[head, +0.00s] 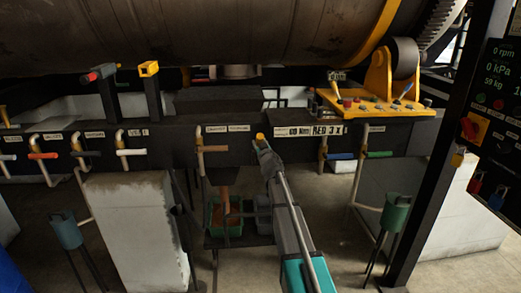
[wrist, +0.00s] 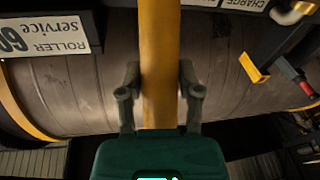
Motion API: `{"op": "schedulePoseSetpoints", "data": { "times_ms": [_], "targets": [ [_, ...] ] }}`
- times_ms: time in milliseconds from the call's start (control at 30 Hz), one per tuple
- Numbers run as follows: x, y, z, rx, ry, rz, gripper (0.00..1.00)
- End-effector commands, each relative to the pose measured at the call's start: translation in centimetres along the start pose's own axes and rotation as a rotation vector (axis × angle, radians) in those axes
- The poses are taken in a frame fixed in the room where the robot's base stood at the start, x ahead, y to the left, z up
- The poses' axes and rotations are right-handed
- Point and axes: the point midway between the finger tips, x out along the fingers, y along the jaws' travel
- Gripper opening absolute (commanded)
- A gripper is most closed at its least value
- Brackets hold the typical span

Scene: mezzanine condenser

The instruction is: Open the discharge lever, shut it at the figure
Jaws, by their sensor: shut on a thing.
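The discharge lever appears as a yellow bar (wrist: 160,45) running up the middle of the wrist view; its yellow tip (head: 260,136) shows at the dark beam in the head view. My gripper (wrist: 160,95) has a finger on each side of the bar and is shut on it. In the head view my gripper (head: 264,147) is at the front of the beam. Below it, a brown column (head: 224,200) stands over a green bin (head: 215,224) with brown material inside. I cannot tell whether the column is falling material. The panel (head: 500,90) reads 0 rpm, 0 kPa and 59 kg.
A large drum (head: 200,35) lies above the beam. Labels on the beam include "RED 3 X" (head: 328,130). A yellow control board (head: 375,107) stands right of my gripper. Several small coloured handles line the beam at left. A dark post (head: 435,170) stands at right.

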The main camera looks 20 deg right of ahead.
Motion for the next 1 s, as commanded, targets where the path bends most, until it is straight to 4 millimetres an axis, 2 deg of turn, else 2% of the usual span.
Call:
{"op": "schedulePoseSetpoints", "data": {
  "times_ms": [33,100,567,733,767,800,1000],
  "targets": [
    [-0.5,-0.1,0.6,-0.021,-0.001,0.003,0.09],
    [-1.1,-0.2,1.0,-0.056,0.0,0.007,0.0],
    [-4.5,-1.0,3.9,-0.435,0.114,0.003,0.0],
    [-6.2,-1.1,5.0,-0.617,0.178,0.025,0.06],
    [-6.5,-1.1,5.1,-0.648,0.19,0.031,0.05],
    [-6.9,-1.2,5.4,-0.693,0.205,0.04,0.0],
    [-9.1,-1.4,6.5,-0.911,0.281,0.1,0.0]
  ]
}}
